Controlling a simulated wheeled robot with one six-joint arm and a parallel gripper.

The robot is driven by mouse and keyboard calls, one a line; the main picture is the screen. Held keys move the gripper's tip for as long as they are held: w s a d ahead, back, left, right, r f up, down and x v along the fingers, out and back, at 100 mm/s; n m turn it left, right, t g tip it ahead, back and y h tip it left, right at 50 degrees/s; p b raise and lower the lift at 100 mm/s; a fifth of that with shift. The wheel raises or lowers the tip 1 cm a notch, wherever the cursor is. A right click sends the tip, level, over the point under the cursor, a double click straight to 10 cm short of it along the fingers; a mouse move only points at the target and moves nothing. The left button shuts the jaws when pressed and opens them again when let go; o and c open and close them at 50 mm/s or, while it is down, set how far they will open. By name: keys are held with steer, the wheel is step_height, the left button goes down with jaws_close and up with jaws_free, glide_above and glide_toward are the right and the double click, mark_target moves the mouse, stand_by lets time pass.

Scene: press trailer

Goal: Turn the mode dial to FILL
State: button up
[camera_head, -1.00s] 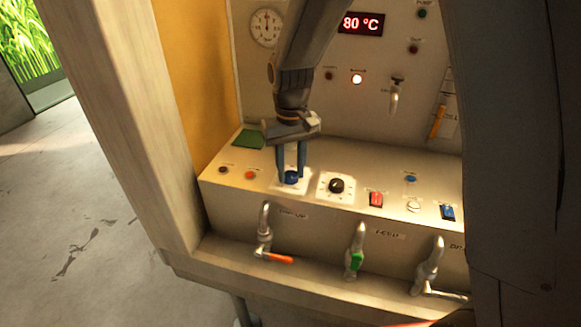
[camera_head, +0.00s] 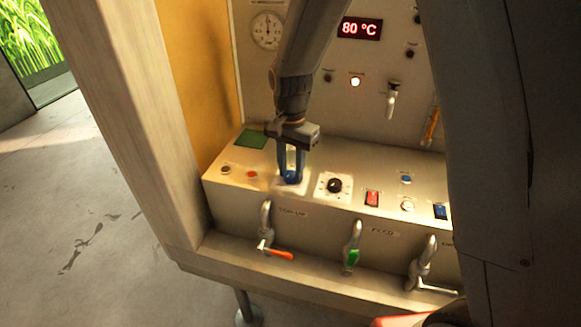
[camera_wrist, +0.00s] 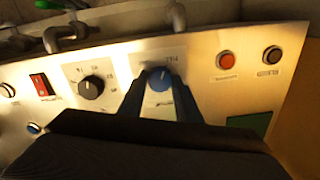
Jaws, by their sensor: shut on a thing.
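The blue dial (camera_wrist: 160,79) sits on a white plate on the sloping panel. My gripper (camera_head: 291,175) comes down from above with its two blue fingers shut on this dial. In the wrist view the fingers reach either side of the dial, and its white pointer line faces up in the picture. My gripper is apart from the black dial.
Several taps, one with an orange handle (camera_head: 279,254), stick out below. A wooden post (camera_head: 125,110) stands at left.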

mark_target(291, 173)
steer(key=shift+w+r+m, duration=0.1)
steer(key=shift+m, duration=0.7)
steer(key=o, duration=1.1)
steer(key=shift+r+b, duration=0.9)
steer(key=shift+r, duration=3)
